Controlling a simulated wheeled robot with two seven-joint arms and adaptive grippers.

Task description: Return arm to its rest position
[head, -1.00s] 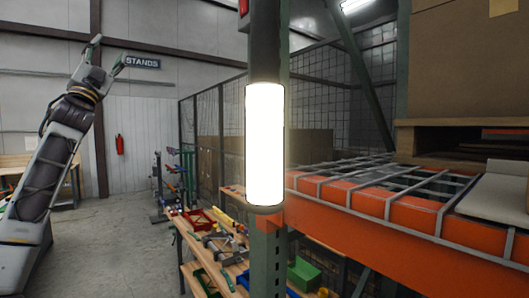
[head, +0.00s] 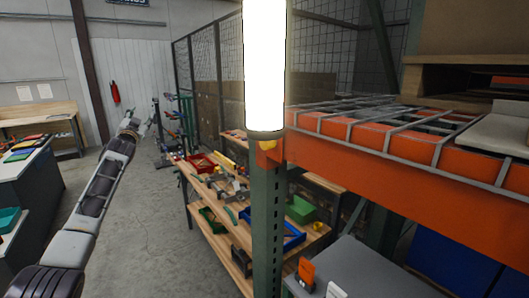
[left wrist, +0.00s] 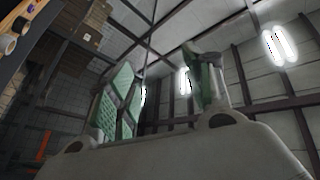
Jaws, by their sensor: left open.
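My left arm (head: 92,200) reaches up from the lower left of the head view. My left gripper (head: 139,121) is at its far end, small in the picture, in front of the pale wall panels and left of the workbench. In the left wrist view the gripper (left wrist: 165,88) shows its two green-padded fingers spread apart with nothing between them. That camera looks up at the ceiling and lamps. My right gripper is in neither view.
An orange rack beam (head: 390,185) and a green post (head: 267,230) with a bright lamp (head: 264,70) stand close at the centre and right. A workbench (head: 228,262) with tools is behind the post. A dark cabinet (head: 32,190) stands left. Concrete floor (head: 150,255) lies open between.

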